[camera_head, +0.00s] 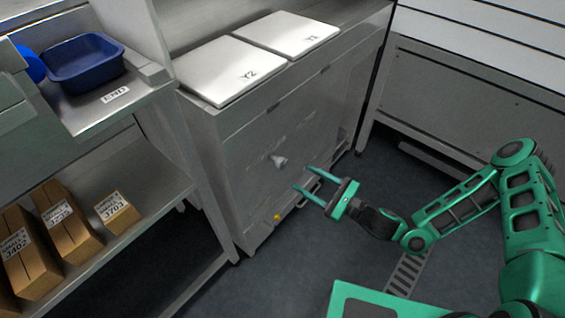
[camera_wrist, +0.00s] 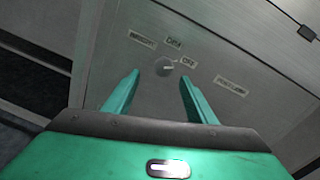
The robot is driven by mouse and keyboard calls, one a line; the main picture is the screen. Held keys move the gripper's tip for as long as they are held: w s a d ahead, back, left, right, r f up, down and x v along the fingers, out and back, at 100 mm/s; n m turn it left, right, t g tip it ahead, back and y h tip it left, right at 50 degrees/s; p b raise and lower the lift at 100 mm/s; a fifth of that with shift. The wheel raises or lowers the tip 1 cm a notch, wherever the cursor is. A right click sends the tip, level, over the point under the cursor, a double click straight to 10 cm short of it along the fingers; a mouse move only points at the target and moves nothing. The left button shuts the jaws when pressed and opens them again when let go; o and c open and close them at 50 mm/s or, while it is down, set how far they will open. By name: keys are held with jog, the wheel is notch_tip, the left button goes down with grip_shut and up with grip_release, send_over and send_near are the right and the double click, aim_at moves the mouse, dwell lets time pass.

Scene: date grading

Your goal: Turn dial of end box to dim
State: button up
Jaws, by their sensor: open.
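A small pale dial (camera_head: 279,161) sticks out from the front panel of a grey steel cabinet (camera_head: 235,150). In the wrist view the round dial (camera_wrist: 165,67) lies just beyond my fingertips, roughly between them. Small labels surround it; one above (camera_wrist: 174,42) seems to read DIM and one at its right (camera_wrist: 188,64) seems to read OFF, but both are blurred. A pointer mark on the dial seems to face right. My green gripper (camera_head: 303,179) is open and empty, a little right of and below the dial in the head view, apparently not touching it.
White lids marked Y2 (camera_head: 215,65) and Y1 (camera_head: 290,32) lie on the cabinet top. A small yellow knob (camera_head: 277,218) sits low on its front. At left, a blue bin (camera_head: 85,62) stands above an END label (camera_head: 115,95), with boxes (camera_head: 70,225) below.

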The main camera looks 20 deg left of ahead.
aim_at(284, 164)
jog(key=shift+m+t, duration=0.6)
jog(key=shift+m, duration=0.2)
jog(key=x, duration=1.1)
jog(key=shift+w+f, duration=0.25)
jog(key=shift+f, duration=0.05)
jog(key=c, duration=1)
jog(key=shift+c, duration=0.2)
